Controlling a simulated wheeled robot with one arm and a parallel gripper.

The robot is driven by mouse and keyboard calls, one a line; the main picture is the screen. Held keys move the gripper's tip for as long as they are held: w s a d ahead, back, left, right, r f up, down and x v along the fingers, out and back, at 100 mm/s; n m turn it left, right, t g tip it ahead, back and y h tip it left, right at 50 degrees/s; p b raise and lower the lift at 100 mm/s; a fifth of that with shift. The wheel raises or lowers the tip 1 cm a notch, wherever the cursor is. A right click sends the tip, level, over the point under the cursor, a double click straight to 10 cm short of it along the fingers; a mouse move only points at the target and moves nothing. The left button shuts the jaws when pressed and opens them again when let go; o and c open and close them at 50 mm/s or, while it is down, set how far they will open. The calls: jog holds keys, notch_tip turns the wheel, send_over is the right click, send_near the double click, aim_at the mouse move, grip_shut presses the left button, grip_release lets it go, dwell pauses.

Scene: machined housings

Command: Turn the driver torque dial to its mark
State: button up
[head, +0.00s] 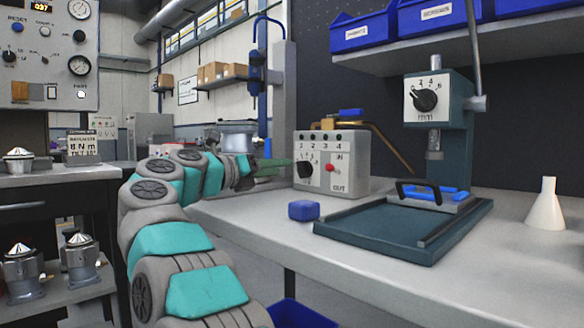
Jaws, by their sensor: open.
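A pale control box (342,163) stands on the bench right of my arm. Its front carries a black dial (304,170), a red button (330,168), the numbers 1 to 4 along the top and an IN/OUT label. My gripper (285,168) is small and seen from behind, its tip end just left of the dial. I cannot tell whether it touches the dial. It appears empty. The dial's pointer and marks are too small to read. A second black dial (425,100), marked mm, is on the green press head. A small sign (83,147) at left appears to read 8 N m.
A blue block (303,210) lies in front of the box. A dark green tray (375,232) sits under the press, with a black-handled fixture (432,196) on it. A white cone (546,205) stands at right. The bench's front strip is clear.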

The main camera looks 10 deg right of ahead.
aim_at(296, 166)
jog(key=x, duration=0.5)
grip_shut()
dwell(0.5)
